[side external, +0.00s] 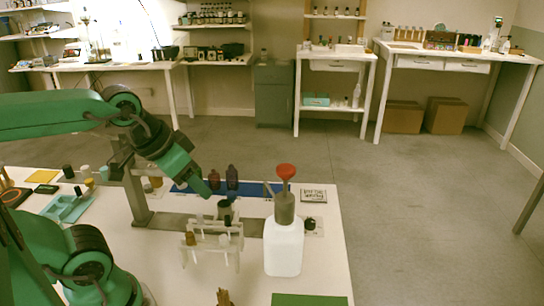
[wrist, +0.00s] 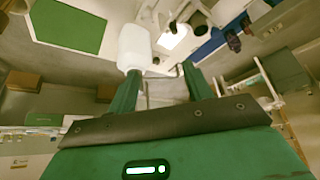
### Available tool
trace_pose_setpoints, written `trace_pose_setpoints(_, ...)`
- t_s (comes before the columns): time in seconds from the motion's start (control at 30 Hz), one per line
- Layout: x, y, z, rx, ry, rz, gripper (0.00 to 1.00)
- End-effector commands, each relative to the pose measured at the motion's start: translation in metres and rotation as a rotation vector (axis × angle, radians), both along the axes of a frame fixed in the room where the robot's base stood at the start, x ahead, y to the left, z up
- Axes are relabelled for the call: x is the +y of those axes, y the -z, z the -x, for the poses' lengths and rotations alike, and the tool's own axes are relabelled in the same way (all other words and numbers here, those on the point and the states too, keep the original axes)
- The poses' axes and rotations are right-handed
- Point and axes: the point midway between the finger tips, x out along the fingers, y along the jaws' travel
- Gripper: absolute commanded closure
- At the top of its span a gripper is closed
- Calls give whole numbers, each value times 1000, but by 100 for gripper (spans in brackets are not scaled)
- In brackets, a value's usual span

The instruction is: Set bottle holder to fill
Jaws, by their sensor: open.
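My gripper (side external: 205,190) is open and empty, pointing down over the table in the side external view. In the wrist view its two green fingers (wrist: 160,82) stand apart with nothing visible between them. A grey metal base plate (side external: 172,224) with an upright post (side external: 133,190) lies below it. A small dark grey cup-like part (side external: 224,208) is just below and right of the fingertips; I cannot tell whether it is the bottle holder. A pale rack (side external: 212,243) with several small vials stands in front and partly hides the plate.
Dark bottles (side external: 231,177) stand behind, by a blue mat (side external: 186,187). A green sheet (side external: 308,299) lies in front.

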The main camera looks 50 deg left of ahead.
Motion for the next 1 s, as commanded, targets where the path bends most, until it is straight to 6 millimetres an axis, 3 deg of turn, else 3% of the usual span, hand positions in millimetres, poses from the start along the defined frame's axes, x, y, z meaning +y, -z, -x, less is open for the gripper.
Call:
trace_pose_setpoints(0.37, 5, -1, -12, 29, -5, -9, 49)
trace_pose_setpoints(0.73, 32, 3, -60, 141, -13, -36, 49)
trace_pose_setpoints(1.0, 59, 19, -99, 232, -15, -44, 49)
